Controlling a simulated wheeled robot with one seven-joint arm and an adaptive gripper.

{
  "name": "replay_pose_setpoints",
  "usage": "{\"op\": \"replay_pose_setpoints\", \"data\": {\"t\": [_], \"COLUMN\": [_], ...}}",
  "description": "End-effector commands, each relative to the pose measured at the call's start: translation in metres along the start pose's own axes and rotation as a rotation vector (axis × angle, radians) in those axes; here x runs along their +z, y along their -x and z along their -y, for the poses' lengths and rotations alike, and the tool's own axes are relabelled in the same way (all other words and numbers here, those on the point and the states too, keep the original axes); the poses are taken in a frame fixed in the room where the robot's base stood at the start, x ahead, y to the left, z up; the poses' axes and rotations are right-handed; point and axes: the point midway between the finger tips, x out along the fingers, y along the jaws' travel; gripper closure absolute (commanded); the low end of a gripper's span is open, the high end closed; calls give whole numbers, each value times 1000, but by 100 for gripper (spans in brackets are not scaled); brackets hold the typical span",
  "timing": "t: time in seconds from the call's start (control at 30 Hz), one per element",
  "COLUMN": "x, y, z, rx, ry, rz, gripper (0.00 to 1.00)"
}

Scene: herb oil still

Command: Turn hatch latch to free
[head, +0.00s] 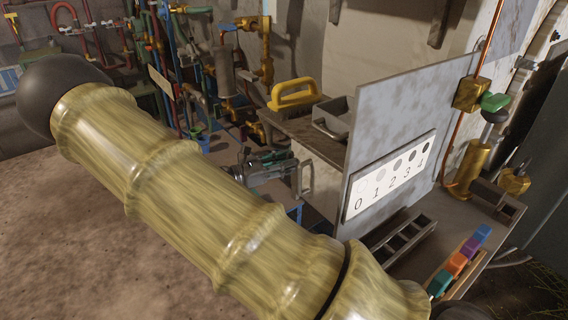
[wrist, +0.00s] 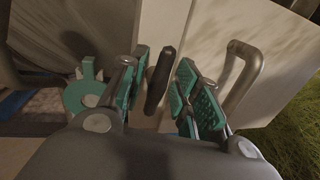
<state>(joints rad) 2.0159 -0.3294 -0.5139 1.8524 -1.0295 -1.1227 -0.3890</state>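A dark upright latch handle (wrist: 160,78) stands in front of a pale panel in the wrist view. My gripper (wrist: 165,88) has its teal-padded fingers on either side of this handle, apart from each other. A narrow gap seems to show beside the handle, and the fingers do not look clamped on it. In the head view my gripper (head: 262,165) is beside a pale cabinet, close to a metal pull handle (head: 307,178). The latch itself is not clear there. The pull handle also shows right of the fingers in the wrist view (wrist: 242,72).
A teal round part (wrist: 84,97) lies left of the fingers. A yellow-handled brush (head: 293,94) and a grey tray (head: 333,118) sit on the cabinet top. An upright panel with a numbered card (head: 390,178) stands to its right. Colored blocks (head: 458,262) sit in a rack at front right.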

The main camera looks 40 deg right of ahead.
Motion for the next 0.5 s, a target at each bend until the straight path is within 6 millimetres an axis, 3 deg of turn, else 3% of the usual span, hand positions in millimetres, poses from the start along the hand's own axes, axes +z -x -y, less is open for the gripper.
{"op": "replay_pose_setpoints", "data": {"t": [0.03,0.13,0.5], "x": [0,0,3], "y": [0,0,0], "z": [0,0,0], "rx": [0,0,-1], "ry": [0,0,70], "rz": [0,0,15], "gripper": [83,100,100]}}
